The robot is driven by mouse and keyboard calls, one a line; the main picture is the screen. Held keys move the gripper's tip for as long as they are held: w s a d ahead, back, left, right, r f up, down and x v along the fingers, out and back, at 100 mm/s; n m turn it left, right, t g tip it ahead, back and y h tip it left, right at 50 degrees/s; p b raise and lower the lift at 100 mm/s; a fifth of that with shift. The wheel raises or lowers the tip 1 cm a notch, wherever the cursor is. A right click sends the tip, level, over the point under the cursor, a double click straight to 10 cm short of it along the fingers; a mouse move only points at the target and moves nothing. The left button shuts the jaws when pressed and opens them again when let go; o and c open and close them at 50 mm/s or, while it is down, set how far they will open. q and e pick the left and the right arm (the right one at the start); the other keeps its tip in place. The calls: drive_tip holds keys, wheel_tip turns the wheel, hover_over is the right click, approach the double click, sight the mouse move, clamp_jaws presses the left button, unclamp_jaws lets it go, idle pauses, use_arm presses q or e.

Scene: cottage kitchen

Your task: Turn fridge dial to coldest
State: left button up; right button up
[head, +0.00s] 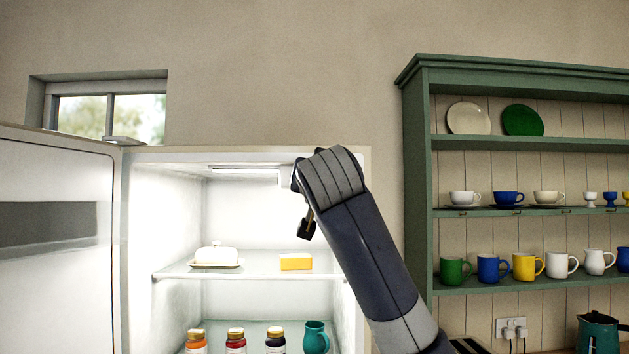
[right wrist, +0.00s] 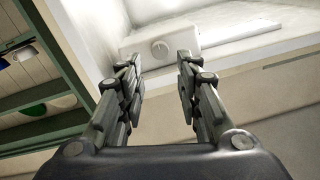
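The fridge (head: 262,153) stands open, its door (head: 55,270) swung out to the left. In the head view my right gripper (head: 307,226) reaches into the upper fridge, mostly hidden by my wrist, which also hides the dial. The dial's markings are too small to read. My left gripper is not in view.
The upper shelf (head: 262,268) holds a white butter dish (head: 216,254) and a yellow block (head: 296,262). Several jars and a teal jug (head: 314,337) stand below. A green dresser (head: 417,180) with crockery stands to the right.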

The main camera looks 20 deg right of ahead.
drive_tip(key=v, duration=0.3)
drive_tip(key=shift+s, duration=0.2)
idle(0.3)
